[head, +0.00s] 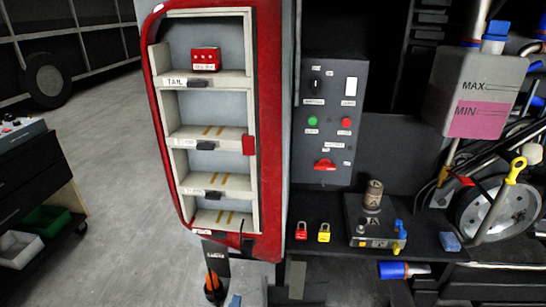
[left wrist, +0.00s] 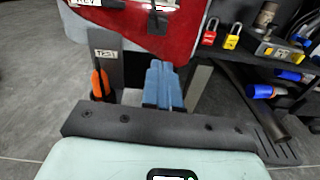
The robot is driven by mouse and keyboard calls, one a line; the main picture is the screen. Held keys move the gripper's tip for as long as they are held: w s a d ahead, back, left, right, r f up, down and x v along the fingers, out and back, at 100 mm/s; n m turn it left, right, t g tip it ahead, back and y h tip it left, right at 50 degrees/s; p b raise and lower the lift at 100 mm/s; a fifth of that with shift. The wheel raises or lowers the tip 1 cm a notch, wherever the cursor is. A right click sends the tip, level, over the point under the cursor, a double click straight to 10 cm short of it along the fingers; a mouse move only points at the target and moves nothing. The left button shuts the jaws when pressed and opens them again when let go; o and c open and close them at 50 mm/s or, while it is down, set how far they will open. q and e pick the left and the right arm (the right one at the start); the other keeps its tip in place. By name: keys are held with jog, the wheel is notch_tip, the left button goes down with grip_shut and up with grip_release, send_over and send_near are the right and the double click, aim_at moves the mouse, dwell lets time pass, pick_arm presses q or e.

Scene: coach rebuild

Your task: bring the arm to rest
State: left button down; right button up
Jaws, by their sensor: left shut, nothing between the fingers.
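My left gripper (head: 235,300) shows only as a small blue tip at the bottom edge of the head view. In the left wrist view its blue fingers (left wrist: 163,86) are together with nothing between them. They are in front of the lower end of the red shelf cabinet (head: 270,130), and I cannot tell the exact gap. My right gripper is in neither view.
An orange-handled tool (head: 212,281) stands left of the gripper. A dark ledge at right carries a red padlock (head: 301,232), a yellow padlock (head: 324,233) and a grey box (head: 367,228). A control panel (head: 330,120) is above. Open floor (head: 115,170) lies left.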

pick_arm(q)
jog(key=s+d+f+m+g+h, duration=0.2)
jog(key=s+d+f+m+g, duration=0.15)
jog(key=f+m, duration=0.3)
jog(key=s+d+f+m+g+h, duration=0.1)
jog(key=s+d+f+m+g, duration=0.15)
jog(key=s+f+m, duration=0.4)
jog(key=s+d+f+m+g+h, duration=0.25)
jog(key=f+m+g, duration=0.2)
jog(key=f, duration=0.35)
jog(key=s+a+f+m+g+y, duration=0.2)
jog(key=s+a+f+m+g, duration=0.3)
jog(key=s, duration=0.4)
jog(key=s+a+f+m+g+y, duration=0.1)
jog(key=s+a+f+m+g, duration=0.3)
jog(key=s+m, duration=0.45)
notch_tip(320, 180, up, 11)
jog(key=p, duration=1.2)
jog(key=shift+d+t+p, duration=0.35)
jog(key=shift+d, duration=0.05)
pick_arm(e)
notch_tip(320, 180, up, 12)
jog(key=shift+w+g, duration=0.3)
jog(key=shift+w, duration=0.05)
pick_arm(q)
jog(key=shift+s+f, duration=0.1)
